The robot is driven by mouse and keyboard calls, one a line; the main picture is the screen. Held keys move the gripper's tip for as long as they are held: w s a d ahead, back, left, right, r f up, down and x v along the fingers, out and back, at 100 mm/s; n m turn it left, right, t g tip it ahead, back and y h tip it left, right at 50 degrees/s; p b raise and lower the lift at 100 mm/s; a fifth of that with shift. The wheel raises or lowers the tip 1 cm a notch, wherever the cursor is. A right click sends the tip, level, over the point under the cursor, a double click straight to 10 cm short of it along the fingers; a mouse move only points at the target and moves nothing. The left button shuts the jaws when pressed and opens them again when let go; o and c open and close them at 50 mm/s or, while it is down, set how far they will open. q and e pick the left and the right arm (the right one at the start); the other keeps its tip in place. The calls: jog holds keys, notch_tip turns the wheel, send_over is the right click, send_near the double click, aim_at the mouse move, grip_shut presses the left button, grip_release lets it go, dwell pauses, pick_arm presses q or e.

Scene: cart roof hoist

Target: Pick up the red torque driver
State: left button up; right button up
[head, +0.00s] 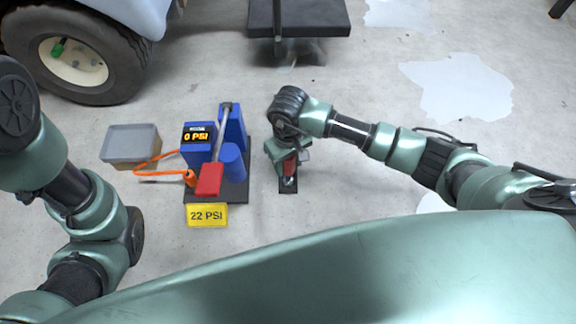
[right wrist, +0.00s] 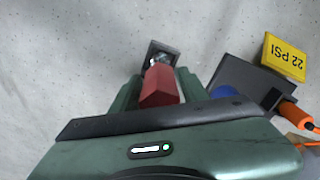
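The red torque driver (head: 290,169) is at a small dark stand (head: 288,187) on the floor, right of the blue pump. My right gripper (head: 288,160) is over it, pointing down. In the right wrist view the driver's red handle (right wrist: 160,86) lies between the two green fingers, with a metallic part in the dark stand (right wrist: 161,52) beyond. The fingers are close along both sides of the handle; whether they press on it I cannot tell. The driver's upper end is hidden by my gripper. My left arm shows at the left, but its gripper is out of view.
The blue pump (head: 232,160) has a red pedal, an orange hose and a "0 PSI" display. A yellow "22 PSI" sign (head: 207,215) stands before it. A grey box (head: 131,143) is left of it, a cart wheel (head: 75,60) behind. Floor to the right is clear.

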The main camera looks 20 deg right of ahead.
grip_shut()
dwell(1.2)
